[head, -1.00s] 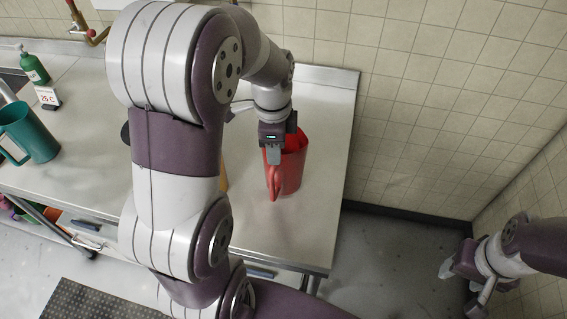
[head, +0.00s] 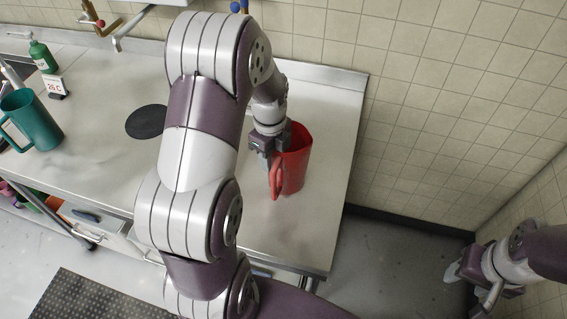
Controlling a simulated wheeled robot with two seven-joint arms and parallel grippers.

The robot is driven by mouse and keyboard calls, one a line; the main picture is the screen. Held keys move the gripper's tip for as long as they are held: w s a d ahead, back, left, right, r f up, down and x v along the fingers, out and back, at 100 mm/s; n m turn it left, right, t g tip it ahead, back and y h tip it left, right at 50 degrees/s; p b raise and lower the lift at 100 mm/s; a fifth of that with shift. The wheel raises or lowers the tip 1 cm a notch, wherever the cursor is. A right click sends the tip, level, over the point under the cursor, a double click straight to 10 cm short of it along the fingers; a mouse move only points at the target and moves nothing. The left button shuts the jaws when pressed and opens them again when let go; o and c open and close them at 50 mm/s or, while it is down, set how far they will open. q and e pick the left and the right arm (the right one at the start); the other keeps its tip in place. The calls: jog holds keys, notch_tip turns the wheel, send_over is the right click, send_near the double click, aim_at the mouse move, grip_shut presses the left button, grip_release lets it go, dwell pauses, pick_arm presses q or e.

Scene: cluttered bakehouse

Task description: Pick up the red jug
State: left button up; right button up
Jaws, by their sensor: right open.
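The red jug (head: 296,162) stands upright on the right part of the steel worktop, its open mouth up and its handle facing the front left. My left gripper (head: 263,160) points down beside the jug's left side, close to the top of the handle. Its fingers are partly hidden, so I cannot tell whether they touch or enclose the handle. My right gripper (head: 467,287) is open and empty at the far right, low over the floor and away from the worktop.
The steel worktop (head: 318,222) is bare in front of the jug. A teal jug (head: 34,122), a green bottle (head: 42,58), a small sign (head: 56,87) and a dark round disc (head: 146,121) are to the left. A tiled wall (head: 430,120) is at right.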

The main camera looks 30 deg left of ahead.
pick_arm(q)
jog(key=shift+w+d+f, duration=0.1)
jog(key=shift+w+f, duration=0.2)
jog(key=shift+f, duration=0.25)
jog(key=shift+s, duration=0.1)
grip_shut()
jog(key=shift+s+r, duration=0.1)
dwell(0.8)
